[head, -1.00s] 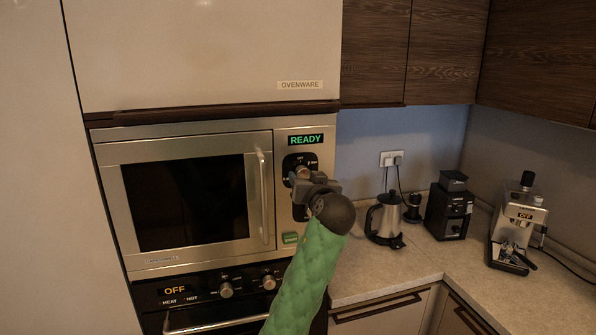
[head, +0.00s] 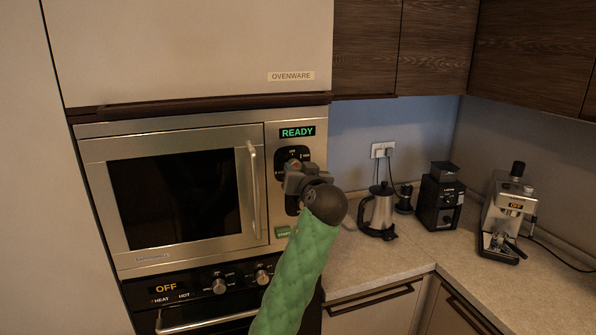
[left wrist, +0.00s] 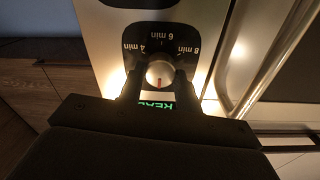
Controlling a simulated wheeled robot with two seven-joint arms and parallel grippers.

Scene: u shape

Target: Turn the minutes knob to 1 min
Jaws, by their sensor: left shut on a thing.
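The microwave (head: 95,150) is built into the cabinet, with a green READY display (head: 297,132) at its upper right. Below the display is the black minutes dial (head: 282,156). My left gripper (head: 296,178) is at this dial and hides much of it. In the left wrist view the round silver minutes knob (left wrist: 160,74) sits between the two fingers of my left gripper (left wrist: 157,82), which is shut on it. Its red mark points toward the display. Labels 4 min, 6 min and 8 min show around the far side; the other labels are hidden or unreadable here. My right gripper is out of view.
The microwave's vertical door handle (head: 253,190) is just left of the dial. A green START button (head: 283,232) is below. The oven panel (head: 190,288) reads OFF. A kettle (head: 380,210), grinder (head: 440,198) and coffee machine (head: 507,215) stand on the counter at right.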

